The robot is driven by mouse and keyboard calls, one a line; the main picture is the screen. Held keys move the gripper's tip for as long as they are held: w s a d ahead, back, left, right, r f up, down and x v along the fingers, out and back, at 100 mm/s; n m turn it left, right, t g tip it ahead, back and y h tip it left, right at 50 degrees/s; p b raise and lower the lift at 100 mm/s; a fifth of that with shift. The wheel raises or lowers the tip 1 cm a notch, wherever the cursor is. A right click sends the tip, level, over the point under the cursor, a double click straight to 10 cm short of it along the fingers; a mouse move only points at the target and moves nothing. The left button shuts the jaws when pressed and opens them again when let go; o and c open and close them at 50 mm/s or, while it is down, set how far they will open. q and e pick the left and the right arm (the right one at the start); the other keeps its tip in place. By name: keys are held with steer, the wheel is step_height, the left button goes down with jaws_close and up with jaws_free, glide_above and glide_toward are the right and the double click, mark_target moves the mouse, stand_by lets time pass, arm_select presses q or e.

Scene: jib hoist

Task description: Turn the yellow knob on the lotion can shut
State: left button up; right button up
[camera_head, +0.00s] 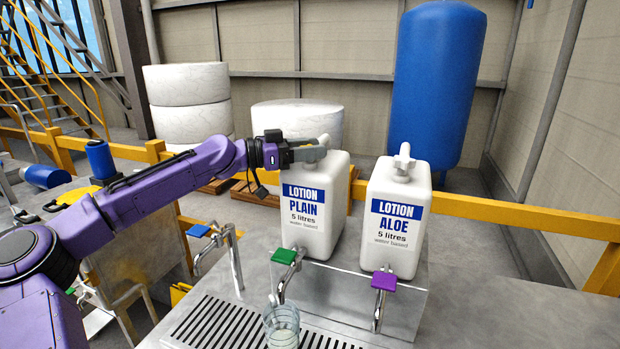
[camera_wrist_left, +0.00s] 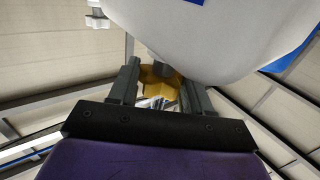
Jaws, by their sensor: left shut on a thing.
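The white LOTION PLAIN can (camera_head: 316,225) stands upright on a metal ledge, with a green-handled tap (camera_head: 286,257) at its front. My left gripper (camera_head: 312,152) is at the top of this can, coming in from the left. In the left wrist view the yellow knob (camera_wrist_left: 158,82) sits between the gripper's two fingers, which are shut on it, next to the white can (camera_wrist_left: 215,40). In the head view the gripper hides the yellow knob. My right gripper is not in view.
A LOTION ALOE can (camera_head: 394,220) with a pale top knob (camera_head: 404,160) and purple tap handle (camera_head: 384,281) stands close on the right. A glass (camera_head: 282,326) stands under the green tap on a slotted drain (camera_head: 215,325). A blue-handled tap (camera_head: 199,231) is at left.

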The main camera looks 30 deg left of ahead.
arm_select(q)
steer(key=shift+w+f+m+g+h, duration=0.1)
steer(key=shift+f+m+g+h, duration=0.2)
steer(key=shift+m+g+h, duration=0.25)
steer(key=shift+r+m+g+h, duration=0.15)
steer(key=shift+m+g+h, duration=0.2)
steer(key=shift+g+h, duration=0.2)
steer(key=shift+r+m+g+h+p, duration=0.3)
steer(key=shift+m+g+h+p, duration=0.35)
steer(key=shift+m+g, duration=0.3)
steer(key=m+g+h+p, duration=0.2)
steer(key=g+p, duration=0.1)
steer(key=g, duration=0.1)
steer(key=shift+r+m, duration=0.1)
steer(key=shift+m, duration=0.15)
steer(key=shift+m+g+p, duration=0.4)
steer(key=shift+g+p, duration=0.15)
steer(key=shift+p, duration=0.15)
steer(key=shift+f+g+h+p, duration=0.2)
steer(key=shift+g+h+p, duration=0.05)
steer(key=shift+g+p, duration=0.05)
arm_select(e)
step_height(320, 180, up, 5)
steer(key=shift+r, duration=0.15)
arm_select(q)
steer(key=shift+f, duration=0.1)
